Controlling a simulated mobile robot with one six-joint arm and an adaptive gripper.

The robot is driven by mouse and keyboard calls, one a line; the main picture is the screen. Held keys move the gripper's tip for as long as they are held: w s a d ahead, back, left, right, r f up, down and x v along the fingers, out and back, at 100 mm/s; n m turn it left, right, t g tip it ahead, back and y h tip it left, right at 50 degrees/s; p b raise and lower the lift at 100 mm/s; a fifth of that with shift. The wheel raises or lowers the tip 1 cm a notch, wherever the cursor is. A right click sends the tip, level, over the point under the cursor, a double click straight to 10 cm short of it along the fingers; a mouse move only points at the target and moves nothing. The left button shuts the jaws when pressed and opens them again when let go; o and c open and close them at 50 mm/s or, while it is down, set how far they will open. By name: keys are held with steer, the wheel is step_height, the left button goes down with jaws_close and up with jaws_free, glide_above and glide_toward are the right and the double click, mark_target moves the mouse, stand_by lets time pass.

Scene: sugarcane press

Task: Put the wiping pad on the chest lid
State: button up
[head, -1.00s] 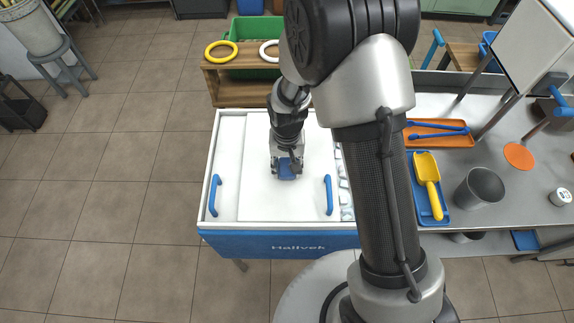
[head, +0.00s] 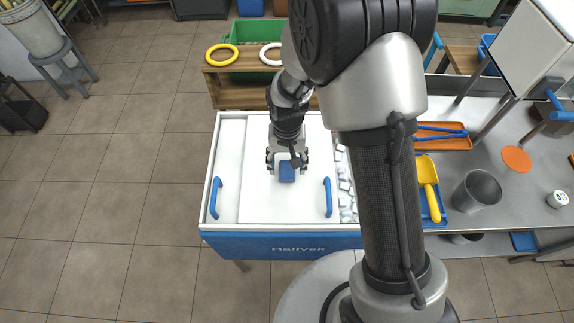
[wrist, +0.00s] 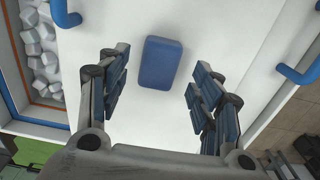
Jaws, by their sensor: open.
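The wiping pad (head: 287,171) is a small blue block lying on the white chest lid (head: 258,200), near its middle. It also shows in the wrist view (wrist: 161,63), flat on the lid. My gripper (head: 287,160) is open and empty just above and behind the pad. In the wrist view its fingers (wrist: 160,92) stand wide apart, with the pad ahead between their lines and touching neither. The lid has a blue handle on the left (head: 215,198) and one on the right (head: 328,197).
Ice cubes (head: 346,190) show in the chest's open strip right of the lid. A wooden shelf with a yellow ring (head: 221,51) and a white ring stands behind. The steel counter (head: 500,215) at right holds a grey cup (head: 478,190), an orange tray and a yellow scoop (head: 428,180).

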step_height(320, 180, up, 9)
steer(key=p, duration=0.2)
steer(key=shift+f, duration=0.15)
step_height(320, 180, up, 10)
steer(key=r+t, duration=0.1)
glide_above(287, 171)
steer(key=s+d, duration=0.2)
steer(key=d, duration=0.2)
steer(key=s+d+r+t, duration=0.1)
steer(key=s+d+r, duration=0.3)
steer(key=s+r, duration=0.2)
steer(key=s+d+r+t, duration=0.2)
steer(key=s+d+r, duration=0.2)
steer(key=s, duration=0.7)
steer(key=shift+s+d+r+t, duration=0.2)
steer(key=shift+d+r+t, duration=0.1)
steer(key=shift+r, duration=0.55)
